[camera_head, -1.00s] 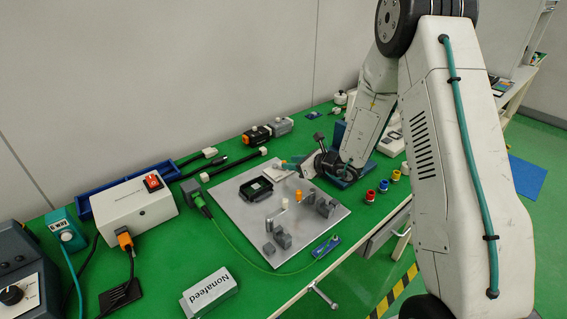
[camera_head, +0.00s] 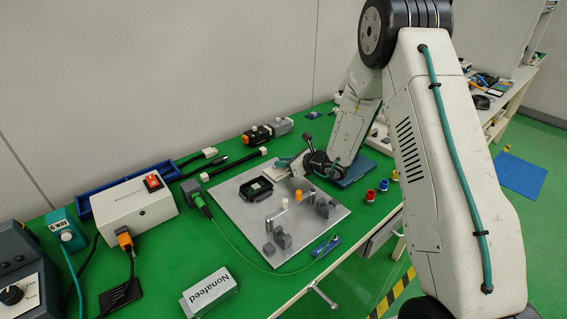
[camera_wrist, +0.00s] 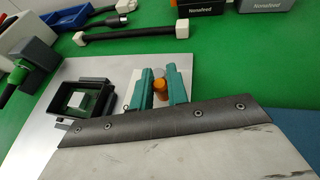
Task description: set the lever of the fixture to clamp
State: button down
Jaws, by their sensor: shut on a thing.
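The fixture is a black square frame (camera_head: 257,189) on a grey plate (camera_head: 232,215), with a pale block (camera_head: 276,172) behind it. In the wrist view the frame (camera_wrist: 84,99) holds a small board with green on it, left of my gripper. My gripper (camera_wrist: 158,84) has teal fingers, shut on an orange knob (camera_wrist: 159,90) that shows between them. This looks like the lever's knob; its arm and pivot are hidden by the fingers and wrist. In the head view my gripper (camera_head: 284,162) is low over the plate's far side, beside the pale block.
Grey blocks (camera_head: 283,240) and a cream-topped post (camera_head: 284,203) stand on the plate's near half. A blue tool (camera_head: 326,246) lies at its near edge. A green connector (camera_head: 194,194) with a cable is at the left. Colored rings (camera_head: 370,196) are on the right.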

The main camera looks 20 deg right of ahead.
jog(key=shift+w+d+n+y, duration=0.1)
jog(key=shift+n+y, duration=0.3)
jog(key=shift+y, duration=0.1)
jog(key=c, duration=1.4)
grip_release()
jog(key=v, duration=0.8)
jog(key=shift+w+r, duration=0.15)
